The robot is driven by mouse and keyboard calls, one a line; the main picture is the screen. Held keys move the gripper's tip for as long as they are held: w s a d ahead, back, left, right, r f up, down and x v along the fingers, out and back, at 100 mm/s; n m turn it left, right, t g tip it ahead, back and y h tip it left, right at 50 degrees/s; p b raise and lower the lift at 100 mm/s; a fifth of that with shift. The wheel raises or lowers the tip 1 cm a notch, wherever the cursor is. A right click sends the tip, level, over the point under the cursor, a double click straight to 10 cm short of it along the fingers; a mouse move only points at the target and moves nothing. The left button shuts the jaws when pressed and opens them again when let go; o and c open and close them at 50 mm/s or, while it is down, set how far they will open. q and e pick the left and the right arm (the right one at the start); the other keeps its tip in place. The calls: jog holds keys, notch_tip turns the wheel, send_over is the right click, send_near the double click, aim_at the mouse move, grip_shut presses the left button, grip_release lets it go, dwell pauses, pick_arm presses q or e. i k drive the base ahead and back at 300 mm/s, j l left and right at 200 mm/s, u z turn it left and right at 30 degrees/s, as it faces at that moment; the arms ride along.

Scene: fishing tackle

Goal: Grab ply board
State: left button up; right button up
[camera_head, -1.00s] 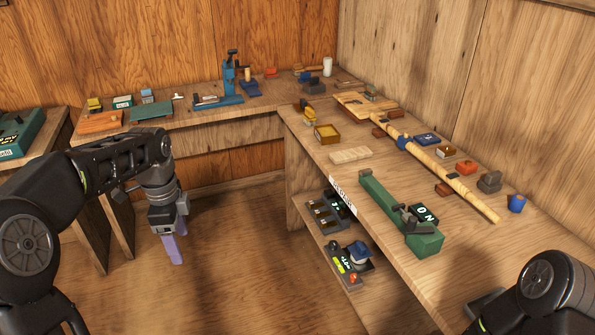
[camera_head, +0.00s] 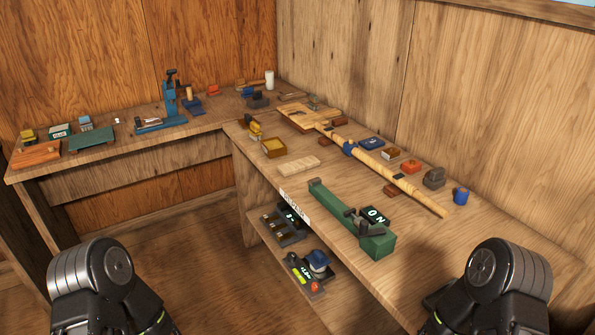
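A flat light wooden board (camera_head: 301,116) lies at the back of the right-hand bench, partly under the end of a long wooden rod (camera_head: 390,172). A smaller pale wooden block (camera_head: 299,165) lies nearer the bench's front edge, and a reddish-brown board (camera_head: 36,155) lies on the far left bench. I cannot tell for certain which one is the ply board. My arm links show at the bottom left and bottom right, well short of all three boards. Neither gripper shows.
A long green tool (camera_head: 352,225) lies along the right bench's front edge. A blue stand (camera_head: 172,98) is on the back bench. Several small blocks crowd the rod. A lower shelf holds dark trays (camera_head: 283,232). Floor (camera_head: 205,270) between the benches is clear.

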aim_at(302, 165)
jog(key=z, duration=1)
jog(key=i+j+z, duration=0.1)
jog(key=j+z, duration=0.4)
jog(key=j, duration=0.15)
jog(key=j+z, duration=0.45)
jog(key=j, duration=0.15)
jog(key=k+j+z, duration=0.15)
jog(key=j+z, duration=0.35)
jog(key=k+j, duration=0.1)
jog(key=j, duration=0.25)
jog(key=k+j, duration=0.1)
jog(key=j, duration=0.25)
jog(key=k+j, duration=0.1)
jog(key=j, duration=0.25)
jog(key=k+j+z, duration=0.1)
jog(key=j, duration=0.25)
jog(key=k+j, duration=0.15)
jog(key=j, duration=0.2)
jog(key=k+j, duration=0.1)
jog(key=j, duration=0.25)
